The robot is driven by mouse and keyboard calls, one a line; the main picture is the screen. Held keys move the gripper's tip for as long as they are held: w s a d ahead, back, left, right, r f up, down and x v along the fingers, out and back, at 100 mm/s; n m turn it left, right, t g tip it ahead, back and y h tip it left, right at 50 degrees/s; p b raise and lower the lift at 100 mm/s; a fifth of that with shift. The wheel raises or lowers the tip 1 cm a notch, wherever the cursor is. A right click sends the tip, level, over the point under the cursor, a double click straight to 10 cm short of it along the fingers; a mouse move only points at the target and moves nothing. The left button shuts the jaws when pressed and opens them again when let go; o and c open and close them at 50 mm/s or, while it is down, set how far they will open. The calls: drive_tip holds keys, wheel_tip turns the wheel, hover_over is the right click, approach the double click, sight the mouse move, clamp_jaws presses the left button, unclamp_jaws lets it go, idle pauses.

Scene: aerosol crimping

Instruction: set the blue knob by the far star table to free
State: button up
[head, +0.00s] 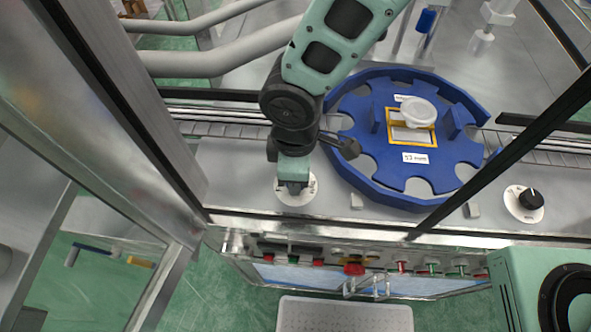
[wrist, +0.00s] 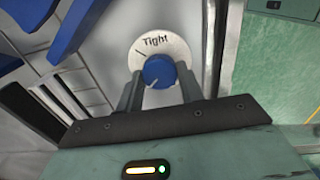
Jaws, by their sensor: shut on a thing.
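The blue knob (wrist: 158,72) shows in the wrist view on a white dial plate (wrist: 175,46) that reads "Tight". A pale line on the knob points toward the lower left of the picture, away from the word. My gripper (wrist: 159,90) has a finger on each side of the knob and is shut on it. In the head view my gripper (head: 294,187) points down over the white dial (head: 311,188) and hides the knob. The blue star table (head: 372,150) is just right of my gripper. Any "free" mark on the dial is hidden.
A white round part (head: 418,112) sits on the star table. A black knob (head: 530,198) on another white dial is farther right. A row of buttons with a red one (head: 354,268) runs along the front panel. A metal frame post (head: 130,110) stands at left.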

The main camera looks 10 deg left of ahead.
drive_tip(key=shift+n, duration=0.5)
drive_tip(key=o, duration=1)
drive_tip(key=shift+r, duration=0.1)
wheel_tip(320, 180, up, 17)
drive_tip(key=b, duration=0.1)
drive_tip(key=shift+r+b, duration=0.15)
drive_tip(key=shift+b, duration=0.2)
